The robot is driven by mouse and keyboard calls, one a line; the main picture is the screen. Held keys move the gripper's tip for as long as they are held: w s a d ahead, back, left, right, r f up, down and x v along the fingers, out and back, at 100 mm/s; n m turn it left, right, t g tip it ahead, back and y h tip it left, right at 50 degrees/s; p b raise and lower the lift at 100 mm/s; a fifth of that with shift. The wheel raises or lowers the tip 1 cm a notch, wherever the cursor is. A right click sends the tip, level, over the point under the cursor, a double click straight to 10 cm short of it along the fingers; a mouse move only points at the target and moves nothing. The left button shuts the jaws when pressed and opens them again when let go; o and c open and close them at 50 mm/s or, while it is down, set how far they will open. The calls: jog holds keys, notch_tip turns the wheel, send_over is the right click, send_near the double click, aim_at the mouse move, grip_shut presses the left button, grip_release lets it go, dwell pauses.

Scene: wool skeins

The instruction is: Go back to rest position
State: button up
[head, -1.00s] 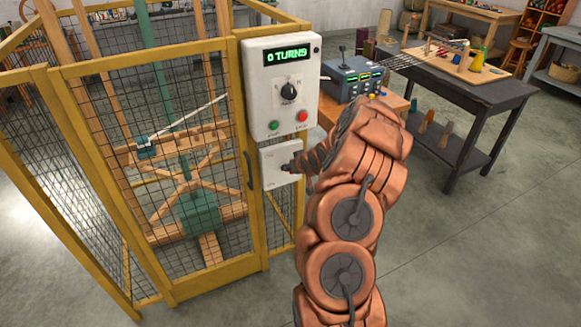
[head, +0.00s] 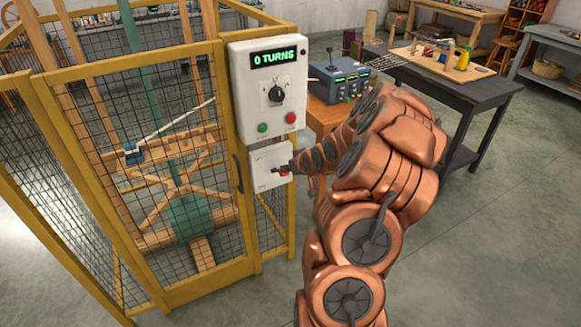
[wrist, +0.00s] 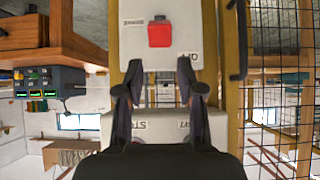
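A white box (head: 264,180) with a red switch handle (head: 279,170) is mounted on the yellow cage front, below the white control panel (head: 252,92). The panel's green display reads 0 TURNS. My gripper (wrist: 160,66) is open and empty in the wrist view, its two dark fingers apart. The red handle also shows in the wrist view (wrist: 159,35), just beyond the fingertips and apart from them. In the head view my arm reaches from the lower right to the box, and its links hide most of my gripper.
The yellow mesh cage (head: 193,290) encloses a wooden winding frame on the left. A grey device (head: 340,82) sits on a wooden stand close behind my arm. A dark table (head: 470,90) with a board of small items stands behind at right. The right floor is clear.

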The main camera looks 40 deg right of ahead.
dwell(0.4)
jog(key=s+a+r+n+g+y, duration=0.1)
jog(key=s+a+r+g, duration=0.3)
jog(key=a, duration=0.7)
jog(key=s+a+r+n+g+y, duration=0.1)
jog(key=s+a+r, duration=0.35)
jog(key=a, duration=0.65)
jog(key=s+a+r+g, duration=0.2)
jog(key=s+a, duration=0.3)
jog(key=s, duration=0.4)
jog(key=s+a+r+g, duration=0.1)
jog(key=s+a+g, duration=0.1)
jog(key=s+a, duration=0.3)
jog(key=s+a+r+n+g, duration=0.1)
jog(key=s+a, duration=0.4)
jog(key=s, duration=0.8)
jog(key=shift+a+r+g+y, duration=0.2)
jog(key=shift+r+g+y, duration=0.1)
jog(key=shift+r+g, duration=0.5)
jog(key=shift+s+d, duration=0.1)
